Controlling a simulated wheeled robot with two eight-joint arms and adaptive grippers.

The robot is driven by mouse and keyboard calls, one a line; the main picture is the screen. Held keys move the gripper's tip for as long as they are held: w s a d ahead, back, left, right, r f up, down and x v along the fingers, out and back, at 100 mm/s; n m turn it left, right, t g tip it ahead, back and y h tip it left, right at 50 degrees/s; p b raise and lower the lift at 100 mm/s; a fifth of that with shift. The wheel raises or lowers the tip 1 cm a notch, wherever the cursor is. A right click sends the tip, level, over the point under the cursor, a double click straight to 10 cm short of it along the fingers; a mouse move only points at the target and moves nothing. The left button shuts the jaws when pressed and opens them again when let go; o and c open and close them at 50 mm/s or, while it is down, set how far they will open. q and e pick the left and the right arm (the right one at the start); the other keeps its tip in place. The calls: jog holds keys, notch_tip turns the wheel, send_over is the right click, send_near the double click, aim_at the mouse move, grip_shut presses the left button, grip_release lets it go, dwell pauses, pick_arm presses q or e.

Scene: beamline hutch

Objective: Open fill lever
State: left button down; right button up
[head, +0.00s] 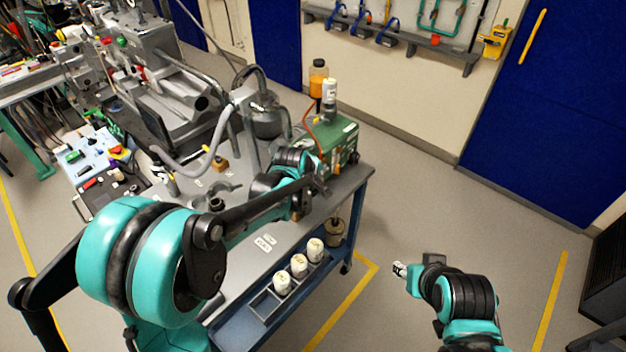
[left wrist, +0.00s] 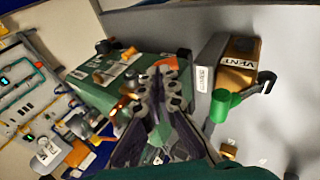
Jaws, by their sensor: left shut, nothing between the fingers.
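My left gripper (head: 321,187) is shut and empty above the right end of the blue cart, in front of the green box (head: 335,143). In the left wrist view the shut fingers (left wrist: 167,76) overlap the green box (left wrist: 103,88), which carries white labels and orange-brown parts. To their right is a brass block (left wrist: 238,62) labelled VENT, with a dark lever (left wrist: 266,82) and a green knob (left wrist: 222,104); the fingers appear apart from it. I cannot make out a lever marked fill. My right gripper (head: 400,270) is low over open floor, too small to read.
The cart top (head: 355,187) carries metal apparatus and hoses. Several white containers (head: 299,265) stand in a rack on its near side. An amber bottle (head: 317,80) and a white-capped bottle (head: 329,92) rise behind the green box.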

pick_arm(q)
jog(key=shift+w+d+f, duration=0.15)
jog(key=shift+w+f, duration=0.2)
jog(key=shift+f, duration=0.15)
jog(key=shift+f+t+b, duration=0.2)
jog(key=shift+t+b, duration=0.1)
jog(key=shift+b, duration=0.25)
